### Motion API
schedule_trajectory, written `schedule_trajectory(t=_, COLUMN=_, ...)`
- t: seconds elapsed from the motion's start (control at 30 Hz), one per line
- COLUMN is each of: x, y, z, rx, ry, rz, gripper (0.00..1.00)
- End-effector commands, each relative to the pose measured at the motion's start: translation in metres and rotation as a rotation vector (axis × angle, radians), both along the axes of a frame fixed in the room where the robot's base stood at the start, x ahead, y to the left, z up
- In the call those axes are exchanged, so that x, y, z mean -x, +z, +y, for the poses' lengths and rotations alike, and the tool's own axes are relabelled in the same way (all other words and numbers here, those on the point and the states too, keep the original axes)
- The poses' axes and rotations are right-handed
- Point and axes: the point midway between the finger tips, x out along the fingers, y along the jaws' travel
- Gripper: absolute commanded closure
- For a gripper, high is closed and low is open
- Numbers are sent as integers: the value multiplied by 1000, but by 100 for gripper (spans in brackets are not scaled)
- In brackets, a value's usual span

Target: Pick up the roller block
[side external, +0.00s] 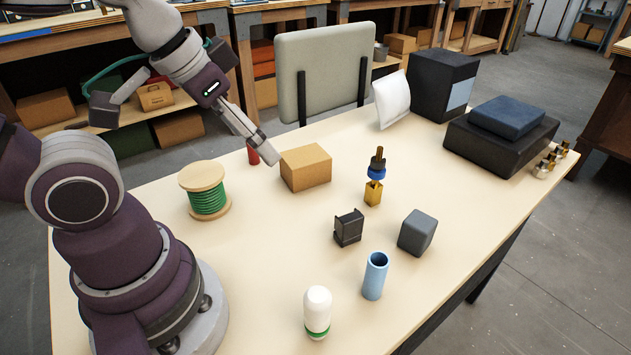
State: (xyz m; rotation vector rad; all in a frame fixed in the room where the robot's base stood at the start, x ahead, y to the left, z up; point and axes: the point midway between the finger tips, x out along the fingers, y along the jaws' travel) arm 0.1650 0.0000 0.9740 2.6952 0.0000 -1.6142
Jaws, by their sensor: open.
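A small black block with raised, notched ends (348,227) stands on the table near the middle; it looks like the roller block. A plain dark grey cube (417,232) sits just to its right. My gripper (266,152) is open and empty, pointing down and to the right. Its fingertips are at the left side of a small cardboard box (306,167), behind and to the left of the black block and well apart from it. Whether the fingertips touch the box, I cannot tell.
A green wire spool (206,191) and a red cylinder (253,155) are near my gripper. A brass lamp socket piece with a blue ring (375,178) stands behind the black block. A blue tube (375,276) and a white bottle (317,312) stand in front.

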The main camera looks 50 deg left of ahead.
Motion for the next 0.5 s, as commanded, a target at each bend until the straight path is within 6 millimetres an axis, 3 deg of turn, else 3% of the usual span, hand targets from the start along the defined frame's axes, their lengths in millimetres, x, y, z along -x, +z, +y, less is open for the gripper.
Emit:
schedule_trajectory(t=0.3, x=-5, y=1, z=0, rx=21, ry=41, rz=20, gripper=25)
schedule_trajectory(t=0.37, x=-14, y=2, z=-2, rx=60, ry=123, rz=56, gripper=25)
schedule_trajectory(t=0.5, x=-54, y=-7, z=-8, rx=191, ry=463, rz=186, gripper=25)
